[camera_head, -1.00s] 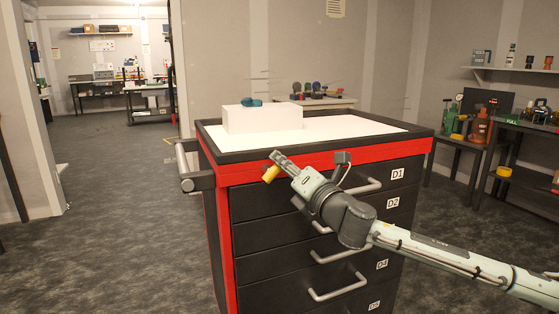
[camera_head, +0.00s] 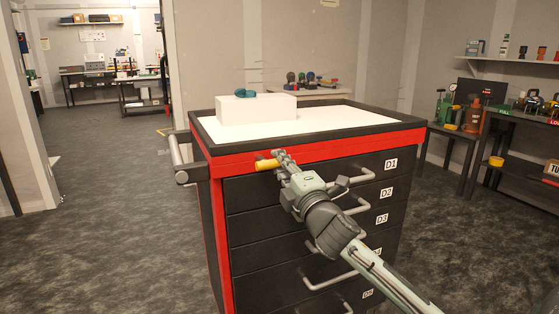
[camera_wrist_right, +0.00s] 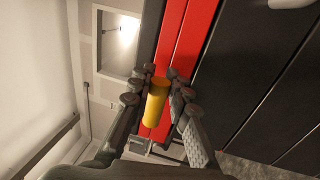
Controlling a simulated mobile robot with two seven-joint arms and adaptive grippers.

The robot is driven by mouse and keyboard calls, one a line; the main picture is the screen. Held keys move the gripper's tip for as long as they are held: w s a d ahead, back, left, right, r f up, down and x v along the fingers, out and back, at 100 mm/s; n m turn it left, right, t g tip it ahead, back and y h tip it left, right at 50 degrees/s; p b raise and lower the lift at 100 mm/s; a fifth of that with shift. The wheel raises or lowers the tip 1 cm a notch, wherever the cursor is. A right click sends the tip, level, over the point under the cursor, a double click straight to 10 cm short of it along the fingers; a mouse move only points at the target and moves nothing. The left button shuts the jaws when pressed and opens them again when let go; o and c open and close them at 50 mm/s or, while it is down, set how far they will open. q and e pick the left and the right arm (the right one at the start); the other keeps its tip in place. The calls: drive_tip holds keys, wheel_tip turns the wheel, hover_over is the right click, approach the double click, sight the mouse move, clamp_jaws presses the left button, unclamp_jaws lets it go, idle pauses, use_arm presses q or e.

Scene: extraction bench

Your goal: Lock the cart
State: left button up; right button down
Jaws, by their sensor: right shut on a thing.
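The cart (camera_head: 262,219) is a black drawer cabinet with a red band around the top and drawers labelled D1 to D5. A short yellow cylindrical handle (camera_head: 266,164) shows against the red band near its front left corner, lying nearly level. My right gripper (camera_head: 280,160) reaches in from the lower right and is shut on the yellow handle. In the right wrist view the yellow handle (camera_wrist_right: 157,102) sits between the two fingers, with the red band behind it. How the handle joins the cart is hidden. My left gripper is not in view.
A grey push bar (camera_head: 176,160) sticks out at the cart's left. Benches with tools stand at the right and far back. The floor left of the cart is clear.

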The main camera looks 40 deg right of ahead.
idle(0.5)
drive_tip(key=c, duration=1.4)
unclamp_jaws()
drive_tip(key=shift+f, duration=0.1)
drive_tip(key=shift+s, duration=0.1)
drive_tip(key=v, duration=1.2)
